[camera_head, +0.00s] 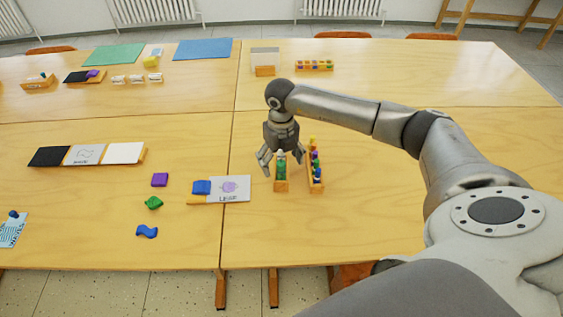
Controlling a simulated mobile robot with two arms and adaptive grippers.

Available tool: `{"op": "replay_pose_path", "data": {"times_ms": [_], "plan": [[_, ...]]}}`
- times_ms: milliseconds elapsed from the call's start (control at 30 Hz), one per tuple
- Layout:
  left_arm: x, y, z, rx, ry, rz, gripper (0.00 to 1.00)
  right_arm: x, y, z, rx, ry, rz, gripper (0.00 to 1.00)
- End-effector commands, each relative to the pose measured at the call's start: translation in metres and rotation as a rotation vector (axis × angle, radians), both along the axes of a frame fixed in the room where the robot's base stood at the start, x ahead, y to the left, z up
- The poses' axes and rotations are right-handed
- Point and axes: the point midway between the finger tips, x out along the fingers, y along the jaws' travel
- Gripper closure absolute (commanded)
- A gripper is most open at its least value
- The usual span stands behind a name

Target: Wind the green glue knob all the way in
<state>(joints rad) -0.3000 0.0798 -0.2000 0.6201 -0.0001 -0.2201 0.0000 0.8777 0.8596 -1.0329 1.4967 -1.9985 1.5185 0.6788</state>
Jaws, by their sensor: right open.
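The green glue stick (281,170) stands in a narrow wooden holder (281,187) right of the table's centre. Its knob is too small to make out, and its upper part is partly behind my gripper. My right gripper (280,160) points down over the glue, open, with its fingers spread on either side of the holder. I cannot tell whether a finger touches the glue. My left gripper is not in view.
A second wooden holder (317,187) with several coloured items stands close on the right. A leaf card (236,188) with a blue block (202,187) lies on the left. Loose purple (160,180), green (153,203) and blue (147,232) pieces lie farther left. The table's front is clear.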

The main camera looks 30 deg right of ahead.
Motion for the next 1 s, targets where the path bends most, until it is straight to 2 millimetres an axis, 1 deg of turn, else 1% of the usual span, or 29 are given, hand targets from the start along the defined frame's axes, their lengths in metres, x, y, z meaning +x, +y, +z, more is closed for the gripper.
{"op": "replay_pose_path", "data": {"times_ms": [133, 233, 700, 1000], "plan": [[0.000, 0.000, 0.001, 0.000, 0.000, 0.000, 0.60, 0.000, 0.000, 0.000, 0.000, 0.000, -0.006, 0.20], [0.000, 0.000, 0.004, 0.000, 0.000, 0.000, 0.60, 0.000, 0.000, 0.001, 0.000, 0.001, -0.071, 0.20], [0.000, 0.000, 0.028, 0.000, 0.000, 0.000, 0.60, 0.000, 0.000, 0.002, 0.001, 0.002, -0.654, 0.20], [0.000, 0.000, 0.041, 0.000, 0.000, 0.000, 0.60, 0.000, 0.000, 0.002, 0.000, 0.002, -0.948, 0.20]]}}
